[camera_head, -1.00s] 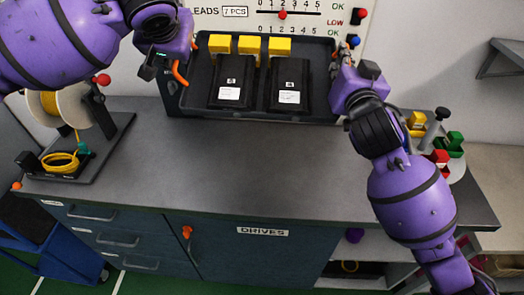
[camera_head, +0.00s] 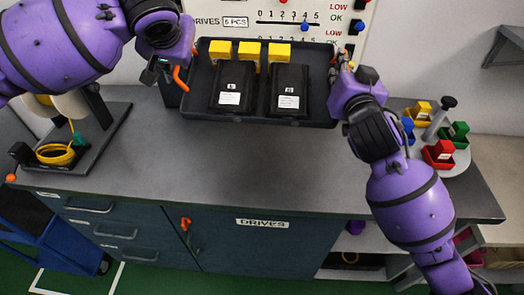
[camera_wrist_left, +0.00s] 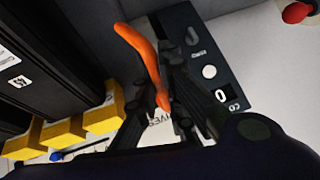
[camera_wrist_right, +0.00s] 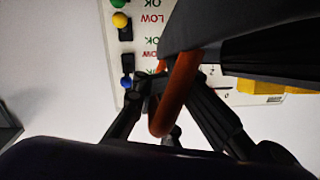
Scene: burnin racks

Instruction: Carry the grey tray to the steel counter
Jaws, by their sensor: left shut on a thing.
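The grey tray (camera_head: 205,88) is dark grey and looks level at the top of the head view, over the back of a grey-topped counter (camera_head: 230,165). It holds two black drives (camera_head: 234,85) (camera_head: 289,90) with white labels and three yellow blocks (camera_head: 250,51). My left gripper (camera_head: 172,66) is shut on the tray's left orange handle, which also shows in the left wrist view (camera_wrist_left: 143,52). My right gripper (camera_head: 343,68) is closed around the right orange handle (camera_wrist_right: 176,92). I cannot tell whether this counter is the steel one.
A spool stand (camera_head: 95,145) with a yellow coil is on the counter's left. A round holder (camera_head: 460,161) with coloured blocks is on the right. A gauge panel (camera_head: 235,8) is behind the tray. A blue cart (camera_head: 50,240) stands front left. The counter's middle is clear.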

